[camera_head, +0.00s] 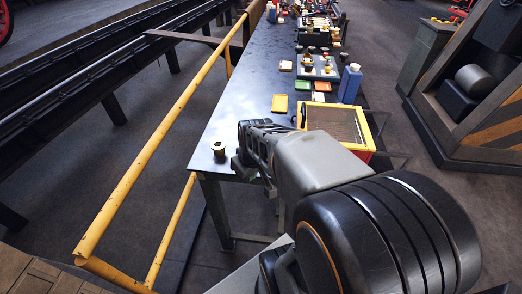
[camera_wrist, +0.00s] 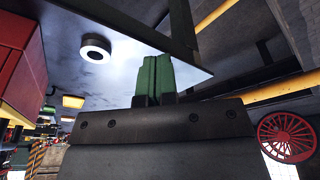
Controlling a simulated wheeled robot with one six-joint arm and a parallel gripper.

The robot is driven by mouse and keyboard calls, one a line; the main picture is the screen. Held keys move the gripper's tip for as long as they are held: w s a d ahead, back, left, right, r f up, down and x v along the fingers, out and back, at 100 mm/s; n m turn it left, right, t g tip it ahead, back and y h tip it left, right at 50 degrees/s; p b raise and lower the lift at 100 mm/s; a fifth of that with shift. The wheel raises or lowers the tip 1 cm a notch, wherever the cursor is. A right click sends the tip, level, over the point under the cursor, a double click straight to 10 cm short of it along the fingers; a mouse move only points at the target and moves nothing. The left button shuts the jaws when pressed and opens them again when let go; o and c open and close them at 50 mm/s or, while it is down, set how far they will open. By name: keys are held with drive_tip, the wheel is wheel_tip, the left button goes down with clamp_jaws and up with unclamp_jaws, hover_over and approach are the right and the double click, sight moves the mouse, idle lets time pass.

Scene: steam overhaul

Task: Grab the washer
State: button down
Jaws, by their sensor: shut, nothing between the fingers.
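A small ring-shaped piece with a dark hole, which looks like the washer (camera_head: 219,150), sits on the near left corner of the dark workbench (camera_head: 245,85). In the wrist view it shows as a pale ring (camera_wrist: 95,40) left of the fingers. My gripper (camera_head: 241,161) is by the bench's near edge, just right of the ring and apart from it. Its green fingers (camera_wrist: 158,75) are shut together with nothing between them. My arm hides part of the bench's near edge in the head view.
A yellow-framed box with red sides (camera_head: 337,122) stands on the bench right of my gripper. A yellow tray (camera_head: 280,103), a blue bottle (camera_head: 350,84) and several small parts lie farther back. A yellow rail (camera_head: 160,137) runs along the left. The bench around the ring is clear.

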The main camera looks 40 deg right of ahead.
drive_tip(key=s+d+f, duration=0.1)
drive_tip(key=d+f, duration=0.2)
drive_tip(key=d, duration=0.3)
drive_tip(key=s+d+f, duration=0.2)
drive_tip(key=d+f, duration=0.2)
drive_tip(key=d, duration=0.2)
drive_tip(key=shift+g, duration=0.3)
drive_tip(key=w+p, duration=0.1)
drive_tip(key=w, duration=0.5)
drive_tip(key=w+p, duration=0.1)
drive_tip(key=w, duration=0.4)
drive_tip(key=shift+w+d+r, duration=0.15)
drive_tip(key=shift+w+d, duration=0.05)
drive_tip(key=shift+w, duration=0.2)
drive_tip(key=shift+f+p, duration=0.35)
drive_tip(key=shift+f+b, duration=0.4)
drive_tip(key=shift+b, duration=0.05)
drive_tip(key=shift+s+f, duration=0.1)
drive_tip(key=shift+s, duration=0.05)
